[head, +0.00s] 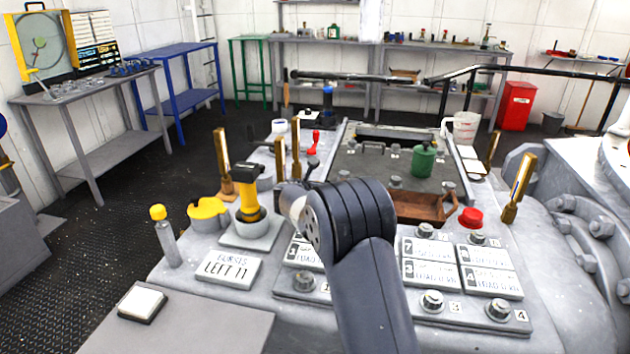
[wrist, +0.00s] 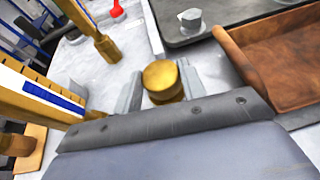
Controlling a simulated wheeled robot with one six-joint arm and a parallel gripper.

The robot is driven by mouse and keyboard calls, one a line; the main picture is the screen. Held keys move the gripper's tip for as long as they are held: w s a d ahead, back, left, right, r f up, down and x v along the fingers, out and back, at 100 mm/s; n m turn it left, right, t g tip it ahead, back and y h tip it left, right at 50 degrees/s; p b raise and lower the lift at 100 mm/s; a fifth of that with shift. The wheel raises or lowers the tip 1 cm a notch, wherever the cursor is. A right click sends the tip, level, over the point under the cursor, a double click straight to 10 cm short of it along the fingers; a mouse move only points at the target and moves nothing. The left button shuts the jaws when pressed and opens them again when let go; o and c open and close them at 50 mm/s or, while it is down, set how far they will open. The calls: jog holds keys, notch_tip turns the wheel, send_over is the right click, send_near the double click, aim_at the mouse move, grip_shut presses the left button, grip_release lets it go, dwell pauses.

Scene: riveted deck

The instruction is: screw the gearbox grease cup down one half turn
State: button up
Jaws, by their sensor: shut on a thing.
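The grease cup, a round brass cap (wrist: 162,76), stands between the fingers of my gripper (wrist: 161,88) in the wrist view. One grey finger is on each side of it, and the jaws are shut on it. Its flat top faces the camera, and a narrower brass part shows below the cap. The fingers' lower parts are hidden behind the gripper's dark body. In the head view my arm hides the gripper and the cup.
A brown tray (wrist: 285,65) lies close on the right, and also shows in the head view (head: 415,207). Brass posts (wrist: 92,35) stand on the left. A red-handled part (head: 314,142), a green can (head: 424,161) and a red knob (head: 470,217) are nearby.

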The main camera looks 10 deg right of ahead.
jog(key=shift+a+r+m+g+h+p, duration=0.1)
jog(key=shift+m+g+h+p, duration=0.4)
jog(key=shift+m+h+p, duration=0.35)
jog(key=shift+h, duration=0.25)
jog(key=o, duration=1)
jog(key=p+v, duration=0.1)
jog(key=v, duration=0.9)
jog(key=shift+s+a+r, duration=0.2)
